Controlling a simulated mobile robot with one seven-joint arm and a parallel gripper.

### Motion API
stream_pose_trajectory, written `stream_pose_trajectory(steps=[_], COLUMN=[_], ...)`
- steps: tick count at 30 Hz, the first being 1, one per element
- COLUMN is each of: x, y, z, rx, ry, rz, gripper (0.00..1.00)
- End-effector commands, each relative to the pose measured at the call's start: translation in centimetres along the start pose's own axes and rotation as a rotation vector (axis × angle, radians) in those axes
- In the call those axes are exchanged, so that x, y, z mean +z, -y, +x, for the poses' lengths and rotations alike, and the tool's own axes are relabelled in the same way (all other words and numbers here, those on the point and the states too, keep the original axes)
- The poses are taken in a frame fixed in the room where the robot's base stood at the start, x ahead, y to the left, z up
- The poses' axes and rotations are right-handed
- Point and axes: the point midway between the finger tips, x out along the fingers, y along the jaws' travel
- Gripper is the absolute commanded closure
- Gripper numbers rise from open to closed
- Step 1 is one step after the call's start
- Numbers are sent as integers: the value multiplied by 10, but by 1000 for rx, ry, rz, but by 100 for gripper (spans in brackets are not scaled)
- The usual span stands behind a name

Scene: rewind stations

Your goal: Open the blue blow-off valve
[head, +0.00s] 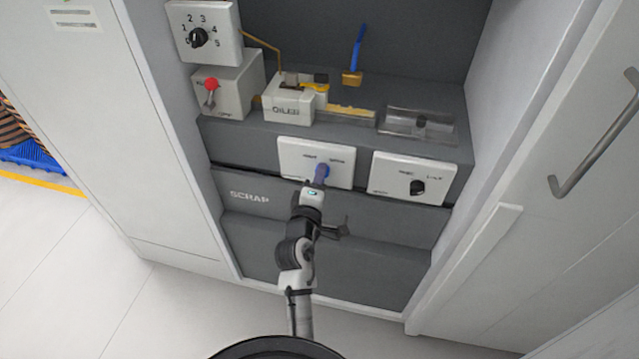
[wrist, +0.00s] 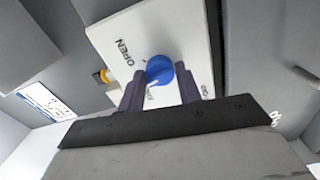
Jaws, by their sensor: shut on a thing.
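A blue knob (head: 321,172) sits on a white label plate (head: 288,158) on the front of the station. In the wrist view the blue knob (wrist: 160,70) has a pale pointer mark toward its lower left. The plate (wrist: 135,30) reads OPEN at the left; other lettering is too small or partly covered. My gripper (head: 318,184) is shut on the knob, with one dark finger on each side in the wrist view (wrist: 160,92). A blue lever (head: 358,48) on a brass body stands upright farther back; I cannot tell which blue part is the blow-off valve.
A plate with a black knob (head: 417,187) is close to the right. Behind are an oiler block (head: 288,105), a red-tipped switch (head: 211,85), a numbered dial (head: 198,38) and a clear cover (head: 420,122). A scrap bin front (head: 250,199) lies below. Cabinet walls flank both sides.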

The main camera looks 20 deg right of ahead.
Motion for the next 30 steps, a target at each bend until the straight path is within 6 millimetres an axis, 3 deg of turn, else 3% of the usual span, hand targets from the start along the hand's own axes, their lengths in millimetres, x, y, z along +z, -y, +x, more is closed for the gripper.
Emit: stream_pose_trajectory(steps=[21, 30], x=[0, 0], y=[2, 0], z=[0, 0], rx=[5, 4], ry=[-3, -2], rz=[676, 889], gripper=[89, 89])
